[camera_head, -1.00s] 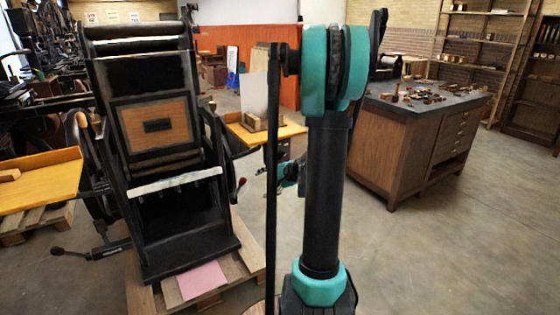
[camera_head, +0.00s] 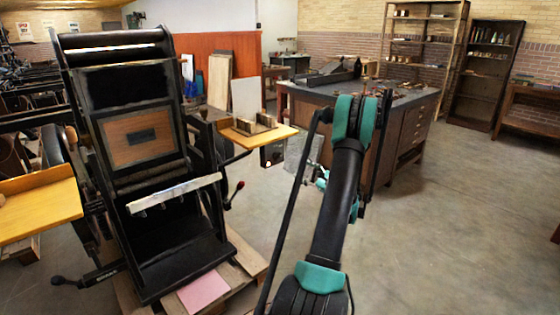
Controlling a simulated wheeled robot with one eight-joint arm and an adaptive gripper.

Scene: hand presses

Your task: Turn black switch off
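I cannot make out a black switch for certain. A black hand press (camera_head: 150,150) stands at the left, with a wood panel and a pale bar across its front. A thin lever with a red knob (camera_head: 240,186) sticks out at its right side. My arm, black and teal, rises in front of the camera and leans to the right. A small teal and grey part, probably my gripper (camera_head: 321,180), shows just left of the arm's link. Its fingers are mostly hidden behind the arm, and I cannot see anything held.
A yellow side table (camera_head: 258,134) adjoins the press on its right. A large wooden cabinet (camera_head: 385,140) with a dark top stands behind my arm. A yellow board (camera_head: 40,210) juts in at the left. The floor (camera_head: 450,230) at the right is clear.

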